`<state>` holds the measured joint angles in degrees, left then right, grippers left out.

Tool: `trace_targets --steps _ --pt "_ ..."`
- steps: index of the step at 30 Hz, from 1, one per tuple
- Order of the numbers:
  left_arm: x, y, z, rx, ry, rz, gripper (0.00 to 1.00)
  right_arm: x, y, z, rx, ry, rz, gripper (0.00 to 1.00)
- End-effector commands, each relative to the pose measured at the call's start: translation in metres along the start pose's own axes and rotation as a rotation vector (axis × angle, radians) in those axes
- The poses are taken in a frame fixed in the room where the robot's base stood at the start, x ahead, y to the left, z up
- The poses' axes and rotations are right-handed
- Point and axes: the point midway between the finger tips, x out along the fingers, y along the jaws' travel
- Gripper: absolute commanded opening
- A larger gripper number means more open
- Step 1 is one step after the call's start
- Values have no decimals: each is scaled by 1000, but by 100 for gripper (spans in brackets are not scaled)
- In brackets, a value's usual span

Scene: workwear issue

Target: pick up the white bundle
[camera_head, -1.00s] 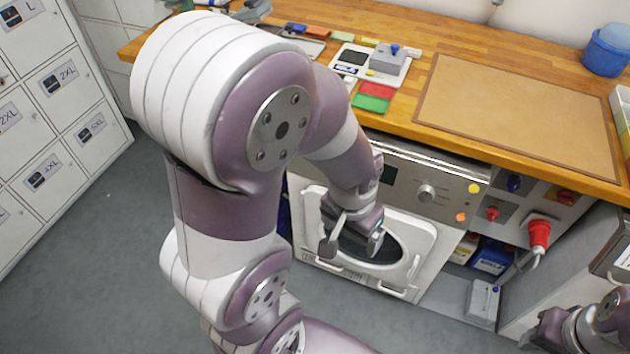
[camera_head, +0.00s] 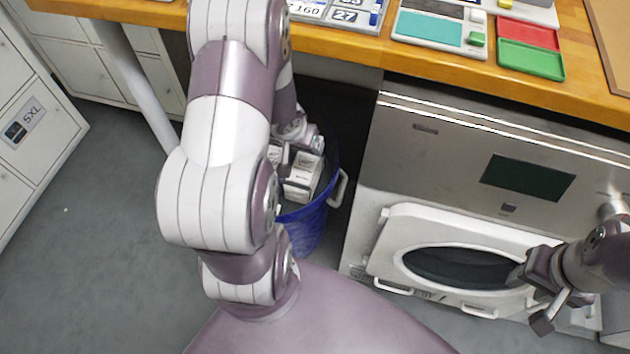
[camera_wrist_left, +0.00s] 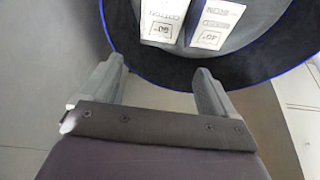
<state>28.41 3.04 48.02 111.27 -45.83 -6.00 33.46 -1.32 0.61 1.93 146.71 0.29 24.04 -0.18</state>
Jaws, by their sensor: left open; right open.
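Two white bundles lie side by side in a blue bin (camera_head: 305,232). In the left wrist view, one white bundle (camera_wrist_left: 163,20) has a label reading COTTON and 60, and the other white bundle (camera_wrist_left: 212,23) has a label with 40. White bundle surfaces also show in the head view (camera_head: 302,183), partly hidden by my left arm. My left gripper (camera_wrist_left: 155,70) is open and empty at the near rim of the bin, with the bundles beyond its fingertips. In the head view my arm mostly hides it. My right gripper (camera_head: 536,297) is open in front of the washer door.
The washer (camera_head: 440,150) with its round door window stands right of the bin. A wooden counter (camera_head: 340,52) runs above, holding a red tray (camera_head: 528,33) and a green tray (camera_head: 530,60). A white locker (camera_head: 30,130) stands at left. Grey floor (camera_head: 90,240) is clear there.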

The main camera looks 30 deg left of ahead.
Motion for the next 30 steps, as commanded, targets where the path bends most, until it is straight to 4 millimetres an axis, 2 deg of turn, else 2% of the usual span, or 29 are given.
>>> trace_targets --steps 1,6,9,14,19,23,30 --pt "18 -2 6 -6 3 4 89 14 0 1 0 1 0 43" --pt "56 -3 8 -10 5 10 89 37 0 4 0 1 0 43" --pt "76 -3 7 -8 5 9 89 48 0 5 0 1 0 43" --pt "92 -3 6 -8 5 9 89 56 0 6 0 1 0 43" --pt "128 -4 8 -8 4 9 89 80 0 9 0 1 0 43" --pt "139 -4 6 -8 5 9 89 85 0 10 0 1 0 43" --pt "138 -4 4 -9 4 9 89 83 0 10 0 1 0 43"
